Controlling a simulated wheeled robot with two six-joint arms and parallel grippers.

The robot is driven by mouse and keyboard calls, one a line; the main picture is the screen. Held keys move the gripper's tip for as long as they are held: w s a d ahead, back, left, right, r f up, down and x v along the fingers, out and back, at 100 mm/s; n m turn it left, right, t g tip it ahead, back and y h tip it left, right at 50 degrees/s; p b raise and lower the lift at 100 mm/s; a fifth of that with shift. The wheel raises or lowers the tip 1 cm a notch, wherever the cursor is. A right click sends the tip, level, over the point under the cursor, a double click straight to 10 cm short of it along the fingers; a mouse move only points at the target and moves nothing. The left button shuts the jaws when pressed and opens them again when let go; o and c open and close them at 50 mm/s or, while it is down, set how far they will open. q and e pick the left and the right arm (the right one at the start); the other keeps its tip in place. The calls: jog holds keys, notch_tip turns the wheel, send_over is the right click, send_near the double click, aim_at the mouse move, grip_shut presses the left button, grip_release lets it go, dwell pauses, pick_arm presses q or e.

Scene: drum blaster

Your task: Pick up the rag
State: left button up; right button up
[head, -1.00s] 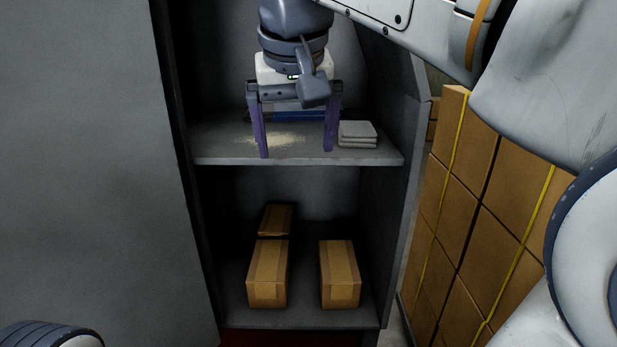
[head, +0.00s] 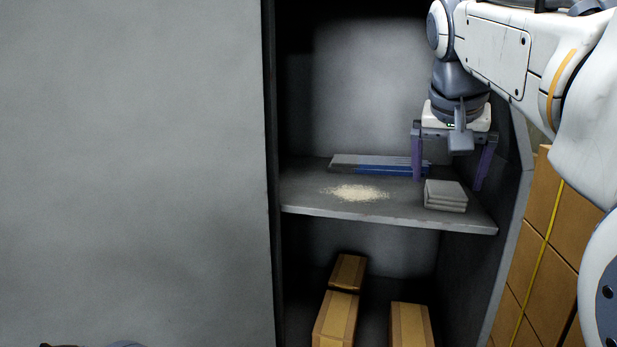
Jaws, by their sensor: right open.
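The rag (head: 445,196) is a grey folded stack lying at the right end of the upper shelf (head: 310,196), near its front edge. My right gripper (head: 447,184) is open and points down above and just behind the rag. Its two purple fingers are spread to the left and right of the rag, and nothing is between them that I can see held. Whether the fingertips touch the shelf I cannot tell. My left gripper does not show.
A patch of pale dust (head: 357,192) lies on the shelf left of the rag. A blue and grey flat object (head: 375,166) lies at the back. Cardboard boxes (head: 337,318) stand on the lower shelf. Cabinet walls close in on both sides; stacked boxes (head: 552,240) stand outside right.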

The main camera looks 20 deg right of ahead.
aim_at(445, 189)
jog(key=shift+w+d, duration=0.75)
jog(key=shift+d, duration=0.05)
jog(key=b+x, duration=0.1)
jog(key=x, duration=0.4)
jog(key=shift+w+d, duration=0.2)
jog(key=shift+w, duration=0.1)
jog(key=c, duration=1)
jog(key=shift+c, duration=0.2)
jog(key=shift+r, duration=0.15)
